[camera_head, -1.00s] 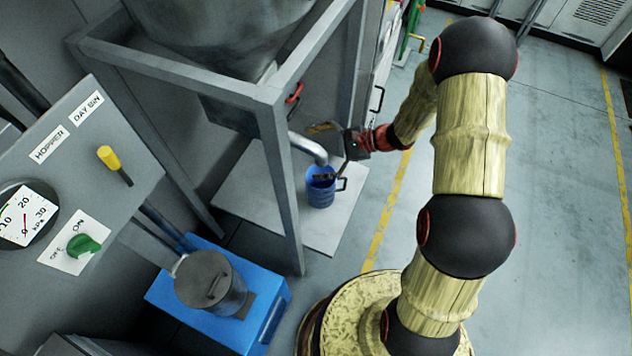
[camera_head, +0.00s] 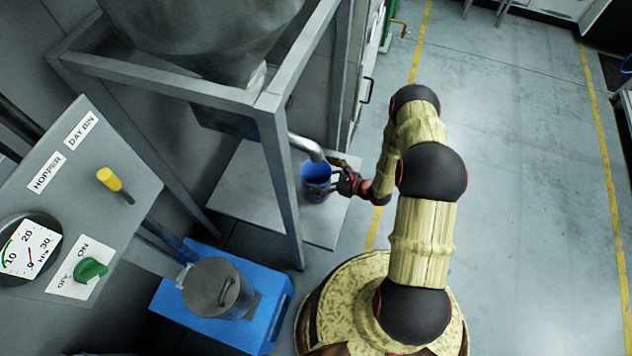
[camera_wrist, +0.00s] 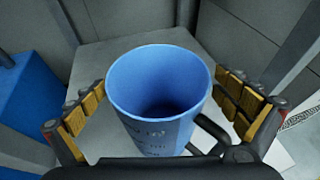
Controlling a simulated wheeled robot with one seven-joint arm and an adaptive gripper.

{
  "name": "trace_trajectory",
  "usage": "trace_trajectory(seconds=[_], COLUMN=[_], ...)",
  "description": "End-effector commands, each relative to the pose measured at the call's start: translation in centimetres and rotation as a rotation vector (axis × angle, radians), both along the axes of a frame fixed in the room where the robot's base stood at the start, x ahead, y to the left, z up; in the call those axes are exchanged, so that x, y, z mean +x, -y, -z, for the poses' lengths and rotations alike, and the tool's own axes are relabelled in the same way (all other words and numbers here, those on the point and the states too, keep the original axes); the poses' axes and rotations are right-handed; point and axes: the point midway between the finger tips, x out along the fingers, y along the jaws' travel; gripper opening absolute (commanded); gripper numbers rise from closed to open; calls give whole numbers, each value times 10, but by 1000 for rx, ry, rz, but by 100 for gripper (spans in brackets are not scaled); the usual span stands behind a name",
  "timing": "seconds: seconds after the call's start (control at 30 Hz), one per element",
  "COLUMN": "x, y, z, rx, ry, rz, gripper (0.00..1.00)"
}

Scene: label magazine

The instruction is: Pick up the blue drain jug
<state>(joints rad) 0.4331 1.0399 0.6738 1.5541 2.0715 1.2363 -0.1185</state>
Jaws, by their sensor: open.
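The blue drain jug (camera_head: 316,181) stands upright on a pale grey plate under the hopper frame, close to the end of a bent metal pipe (camera_head: 306,147). In the wrist view the jug (camera_wrist: 158,95) fills the middle, its open mouth facing the camera and its dark handle at lower right. My gripper (camera_head: 338,183) is at the jug's right side in the head view. In the wrist view my gripper (camera_wrist: 162,108) is open, with one yellow-padded finger on each side of the jug. Gaps show between pads and wall; whether any part touches is unclear.
The plate (camera_head: 262,205) has bare room around the jug. A grey frame leg (camera_head: 283,195) stands just left of it. A blue box with a grey canister (camera_head: 217,287) stands at lower left, beside a control panel (camera_head: 85,195). The floor to the right is open.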

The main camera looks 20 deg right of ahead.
Motion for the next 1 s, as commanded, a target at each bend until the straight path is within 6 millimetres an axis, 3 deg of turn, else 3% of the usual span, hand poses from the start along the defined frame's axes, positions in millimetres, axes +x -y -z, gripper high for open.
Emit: trace_trajectory(seconds=[0.4,0.7,1.0], x=[35,39,38], y=[-33,-34,-35], z=[18,18,18], rx=[-2,-1,-1], ry=[1,1,1], rz=[-3,-2,-2], gripper=[100,100,83])
